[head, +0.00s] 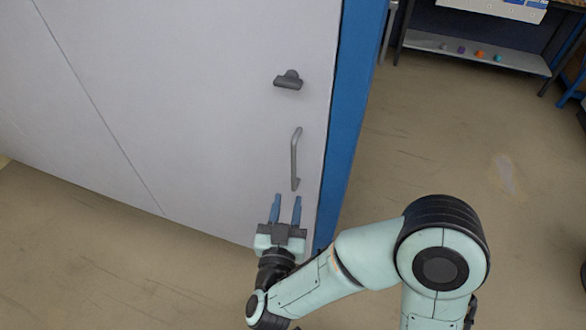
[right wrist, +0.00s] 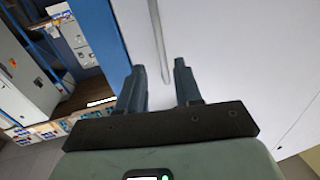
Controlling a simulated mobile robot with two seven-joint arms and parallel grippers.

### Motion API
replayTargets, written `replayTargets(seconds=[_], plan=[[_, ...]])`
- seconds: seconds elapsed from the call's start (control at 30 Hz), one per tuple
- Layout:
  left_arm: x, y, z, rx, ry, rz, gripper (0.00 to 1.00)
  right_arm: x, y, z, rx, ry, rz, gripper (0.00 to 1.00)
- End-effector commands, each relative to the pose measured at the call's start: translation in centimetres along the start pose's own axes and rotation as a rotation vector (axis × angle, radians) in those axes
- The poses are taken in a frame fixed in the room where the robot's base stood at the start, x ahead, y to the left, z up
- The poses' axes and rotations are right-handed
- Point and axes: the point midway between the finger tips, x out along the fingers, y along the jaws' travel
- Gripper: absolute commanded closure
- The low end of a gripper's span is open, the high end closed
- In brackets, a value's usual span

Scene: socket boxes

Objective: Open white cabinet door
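The white cabinet door (head: 200,100) fills the left of the head view and looks shut. Its grey bar handle (head: 296,160) stands upright near the door's right edge, below a dark knob-like latch (head: 288,80). My right gripper (head: 286,197) is open, with its two blue fingers apart just below the handle's lower end in the head view. In the right wrist view, the handle (right wrist: 160,45) lies ahead, its end between the lines of the open fingers (right wrist: 159,66). Nothing is between the fingertips. My left gripper is not in view.
The cabinet's blue side (head: 352,110) borders the door on the right. Bare floor (head: 450,140) lies to the right. A shelf (head: 478,54) with several small coloured objects stands at the back right.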

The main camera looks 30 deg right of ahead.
Motion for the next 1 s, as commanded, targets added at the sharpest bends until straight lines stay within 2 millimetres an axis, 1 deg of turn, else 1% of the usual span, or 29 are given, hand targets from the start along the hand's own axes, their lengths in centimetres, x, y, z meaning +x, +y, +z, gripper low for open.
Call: replayTargets(seconds=[0.03,0.1,0.3,0.4,0.5,0.7,0.97,1.0], plan=[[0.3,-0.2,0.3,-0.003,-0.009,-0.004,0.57,1.1,0.2,0.0,0.002,0.002,0.007,0.66],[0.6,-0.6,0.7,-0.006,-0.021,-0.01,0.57,2.6,0.1,0.1,0.002,0.001,0.007,0.66],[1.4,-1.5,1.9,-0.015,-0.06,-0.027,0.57,6.9,0.1,0.2,0.002,0.0,0.004,0.66],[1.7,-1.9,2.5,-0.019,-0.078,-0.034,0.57,8.6,0.1,0.1,0.0,0.001,0.003,0.66],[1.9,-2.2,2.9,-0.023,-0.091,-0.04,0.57,9.9,0.0,0.2,0.001,-0.001,0.002,0.66],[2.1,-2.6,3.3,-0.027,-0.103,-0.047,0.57,11.0,0.0,0.1,0.0,-0.001,-0.001,0.66],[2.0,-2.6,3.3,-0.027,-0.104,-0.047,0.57,11.1,0.0,0.1,-0.001,-0.001,-0.001,0.66],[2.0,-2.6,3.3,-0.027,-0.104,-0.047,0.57,11.1,0.0,0.1,0.0,-0.002,-0.001,0.79]])
